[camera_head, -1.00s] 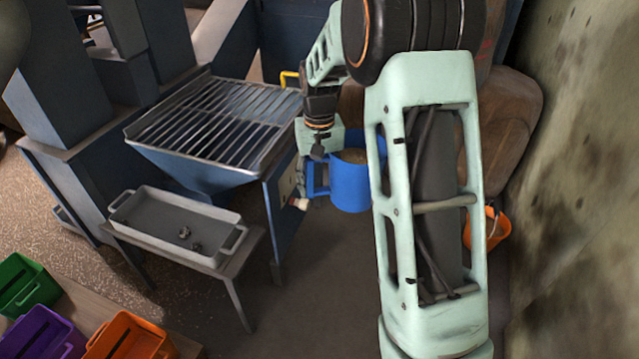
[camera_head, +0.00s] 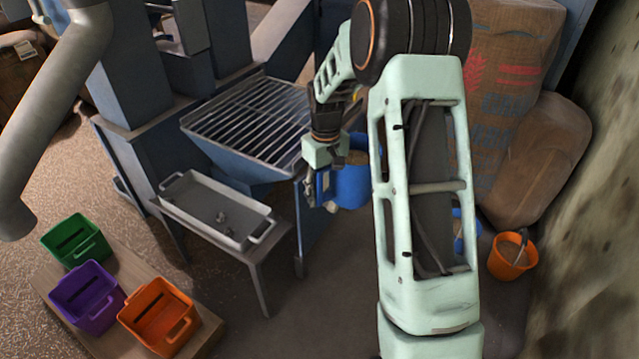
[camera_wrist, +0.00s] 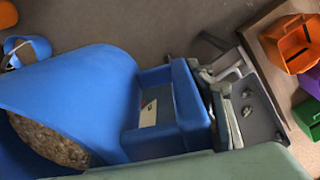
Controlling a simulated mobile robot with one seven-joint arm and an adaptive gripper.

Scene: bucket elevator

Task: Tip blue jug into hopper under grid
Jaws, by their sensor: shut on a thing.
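The blue jug (camera_head: 353,188) hangs right of the hopper, looking upright and partly hidden behind my arm. The wrist view shows the jug (camera_wrist: 85,75) large, with brown grainy contents (camera_wrist: 45,140). My gripper (camera_head: 322,188) is shut on the jug's handle; in the wrist view its fingers (camera_wrist: 222,100) are at the handle's outer side. The metal grid (camera_head: 250,122) covers the top of the blue hopper (camera_head: 240,165), left of my gripper. The jug is beside the hopper, not over the grid.
A grey tray (camera_head: 190,208) with small dark lumps stands on a bench before the hopper. Green (camera_head: 76,240), purple (camera_head: 88,297) and orange (camera_head: 158,316) bins stand front left. An orange bucket (camera_head: 511,256) and a smaller blue container (camera_head: 459,228) are on the floor at right. Sacks (camera_head: 535,160) lean behind.

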